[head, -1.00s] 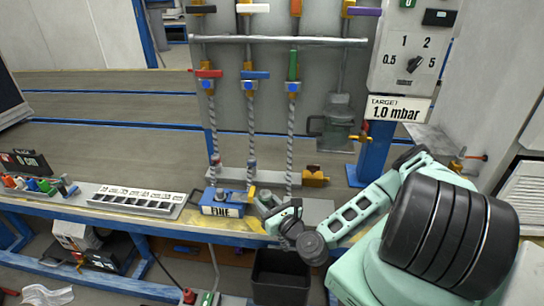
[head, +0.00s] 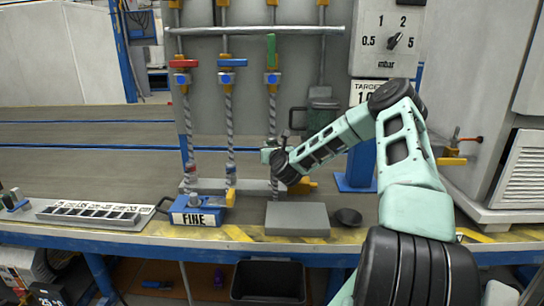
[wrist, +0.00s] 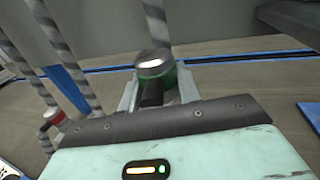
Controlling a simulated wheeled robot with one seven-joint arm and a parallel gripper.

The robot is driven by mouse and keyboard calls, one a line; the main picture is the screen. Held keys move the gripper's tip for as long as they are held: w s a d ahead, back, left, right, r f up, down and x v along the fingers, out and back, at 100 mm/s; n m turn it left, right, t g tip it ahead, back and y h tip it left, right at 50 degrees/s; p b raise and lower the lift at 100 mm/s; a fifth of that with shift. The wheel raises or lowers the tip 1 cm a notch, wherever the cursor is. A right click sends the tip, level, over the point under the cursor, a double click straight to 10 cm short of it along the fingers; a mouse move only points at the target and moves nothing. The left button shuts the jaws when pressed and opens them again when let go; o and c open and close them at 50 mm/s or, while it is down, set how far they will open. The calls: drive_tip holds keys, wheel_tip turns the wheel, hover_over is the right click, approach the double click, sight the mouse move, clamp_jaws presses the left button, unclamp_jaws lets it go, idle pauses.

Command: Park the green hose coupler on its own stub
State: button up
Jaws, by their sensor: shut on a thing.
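The green hose coupler (wrist: 168,77), with a silver collar and a grey braided hose (wrist: 156,22) rising from it, is between the fingers of my gripper (wrist: 158,92) in the wrist view. The gripper is shut on it. In the head view my gripper (head: 272,154) is at the lower end of the hose under the green-handled valve (head: 271,50), above the right part of the grey manifold bar (head: 257,187). The coupler is mostly hidden there by the gripper. The stub under it cannot be made out.
The red-banded coupler (head: 190,172) and the blue hose's coupler (head: 231,175) stand on the bar to the left. A yellow fitting (head: 303,186) is at the bar's right end.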

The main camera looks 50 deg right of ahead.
drive_tip(key=shift+r, duration=0.15)
drive_tip(key=b, duration=0.4)
hover_over(272, 174)
drive_tip(key=shift+d+f, duration=0.1)
drive_tip(key=shift+f, duration=2.85)
drive_tip(key=shift+f+b, duration=1.7)
drive_tip(key=shift+f, duration=0.9)
drive_tip(key=o, duration=1.2)
drive_tip(key=shift+c, duration=0.2)
drive_tip(key=p+v, duration=0.3)
drive_tip(key=v, duration=1.4)
drive_tip(key=shift+s+a+p, duration=0.1)
drive_tip(key=shift+a+p, duration=0.2)
drive_tip(key=shift+p, duration=0.05)
